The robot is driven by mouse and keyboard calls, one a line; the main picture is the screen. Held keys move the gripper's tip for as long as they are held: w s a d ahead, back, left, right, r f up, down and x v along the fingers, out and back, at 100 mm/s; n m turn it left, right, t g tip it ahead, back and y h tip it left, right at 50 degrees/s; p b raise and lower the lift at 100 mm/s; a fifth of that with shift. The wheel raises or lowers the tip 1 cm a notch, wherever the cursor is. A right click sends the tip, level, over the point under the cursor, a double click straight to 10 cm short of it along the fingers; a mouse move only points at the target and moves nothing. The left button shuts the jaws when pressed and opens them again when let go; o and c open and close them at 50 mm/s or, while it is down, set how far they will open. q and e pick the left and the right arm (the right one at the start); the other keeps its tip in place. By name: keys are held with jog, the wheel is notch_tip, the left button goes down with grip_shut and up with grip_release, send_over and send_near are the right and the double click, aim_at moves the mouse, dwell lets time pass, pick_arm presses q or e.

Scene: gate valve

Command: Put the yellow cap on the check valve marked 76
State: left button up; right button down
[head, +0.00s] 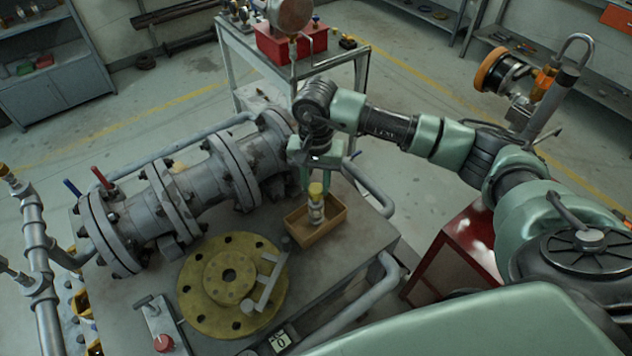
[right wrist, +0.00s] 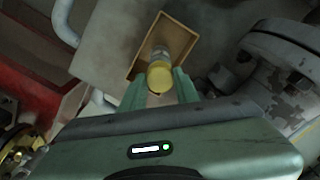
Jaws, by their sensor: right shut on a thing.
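The yellow cap (head: 316,189) is at my right gripper (head: 317,182), just above a small pale cylindrical body (head: 316,210) in a wooden tray. In the right wrist view, the cap (right wrist: 160,76) lies between the tips of my right gripper (right wrist: 159,88), which is shut on it. The cylindrical body (right wrist: 172,46) is in line with the cap; I cannot tell whether they touch or are joined. I cannot read a mark 76 on anything, so I cannot tell whether this body is the check valve. My left gripper is not in view.
The wooden tray (head: 333,227) stands at the right side of the grey bench (head: 350,262). A yellow round flange (head: 205,300) lies to its left, and a large flanged pipe (head: 208,183) runs behind. A bent pipe rail (head: 372,188) stands to the right.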

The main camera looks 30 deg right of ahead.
jog(key=shift+b, duration=0.75)
dwell(1.1)
jog(key=shift+f+b, duration=0.95)
jog(key=shift+b, duration=0.7)
dwell(1.4)
dwell(0.3)
jog(key=c, duration=1)
grip_release()
jog(key=shift+o, duration=0.2)
jog(key=o, duration=0.5)
jog(key=shift+r, duration=0.15)
